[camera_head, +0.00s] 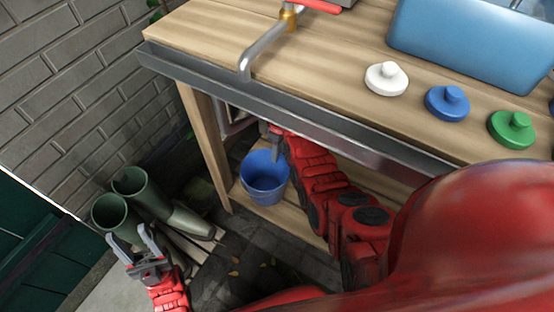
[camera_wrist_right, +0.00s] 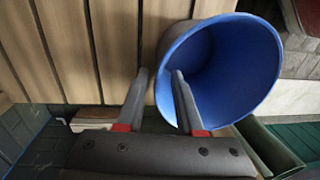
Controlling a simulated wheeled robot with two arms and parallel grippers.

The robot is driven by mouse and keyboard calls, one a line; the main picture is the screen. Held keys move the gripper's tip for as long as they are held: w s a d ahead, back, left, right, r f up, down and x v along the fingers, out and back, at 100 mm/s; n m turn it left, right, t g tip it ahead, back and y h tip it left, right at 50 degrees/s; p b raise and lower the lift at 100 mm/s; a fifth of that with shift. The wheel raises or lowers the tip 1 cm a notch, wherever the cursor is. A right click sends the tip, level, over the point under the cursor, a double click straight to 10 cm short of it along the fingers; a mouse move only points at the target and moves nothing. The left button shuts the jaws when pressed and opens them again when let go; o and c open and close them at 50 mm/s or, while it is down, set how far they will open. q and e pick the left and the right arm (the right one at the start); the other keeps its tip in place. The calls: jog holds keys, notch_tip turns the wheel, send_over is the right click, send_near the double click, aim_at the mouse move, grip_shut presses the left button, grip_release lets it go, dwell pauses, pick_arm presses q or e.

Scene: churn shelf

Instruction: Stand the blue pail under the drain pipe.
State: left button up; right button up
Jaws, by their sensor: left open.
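The blue pail (camera_head: 264,190) stands upright on the low slatted shelf under the bench. In the right wrist view the pail (camera_wrist_right: 240,75) shows its open mouth. My right gripper (camera_wrist_right: 160,72) is at its rim, one finger inside the mouth and one outside, with a gap between them. In the head view this gripper (camera_head: 275,145) is partly hidden by its arm. The grey drain pipe (camera_head: 262,48) runs from a brass valve on the bench top, its bent end over the front gutter. My left gripper (camera_head: 130,236) is open and empty by the boots, far from the pail.
A grey gutter (camera_head: 290,118) runs along the bench's front edge. A wooden leg (camera_head: 207,150) stands left of the pail. Green boots (camera_head: 150,197) stand by the brick wall. White (camera_head: 386,79), blue (camera_head: 447,103) and green (camera_head: 511,130) knobbed lids and a blue vessel (camera_head: 470,45) are on top.

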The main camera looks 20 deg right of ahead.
jog(key=r, duration=0.2)
jog(key=r+p, duration=0.1)
jog(key=r, duration=0.1)
jog(key=shift+w+d+r, duration=0.15)
jog(key=shift+d+r, duration=0.05)
jog(key=shift+r, duration=0.15)
